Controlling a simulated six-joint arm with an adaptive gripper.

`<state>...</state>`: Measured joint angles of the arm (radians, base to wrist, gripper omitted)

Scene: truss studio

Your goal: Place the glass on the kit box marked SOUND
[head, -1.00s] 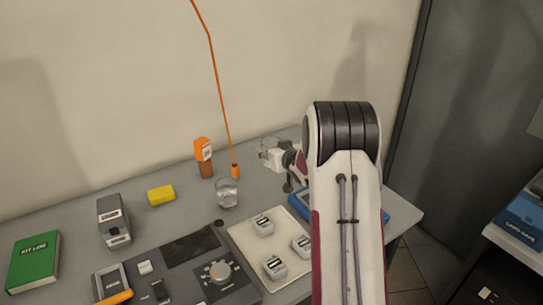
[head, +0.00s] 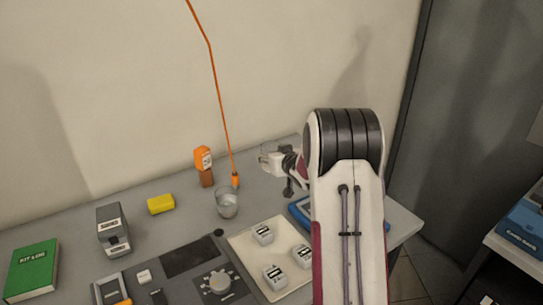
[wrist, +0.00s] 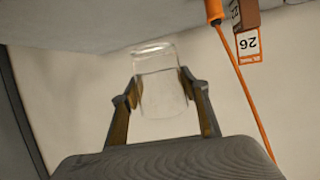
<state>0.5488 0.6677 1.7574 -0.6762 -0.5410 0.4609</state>
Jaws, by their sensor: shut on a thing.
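My gripper (wrist: 163,92) is shut on a clear glass (wrist: 158,75), which sits between its two fingers in the wrist view. In the head view my gripper (head: 268,159) is near the back edge of the table, left of my arm, and the held glass shows only faintly. A second clear glass (head: 227,205) stands upright on the table, left of my gripper. A grey box (head: 113,229) with white labels stands at the left; its lettering is too small to read surely. A blue box (head: 300,211) lies partly hidden behind my arm.
A pale tray (head: 246,246) holds small labelled cubes. A green book (head: 31,270) lies far left. Bare table lies between the yellow block and standing glass.

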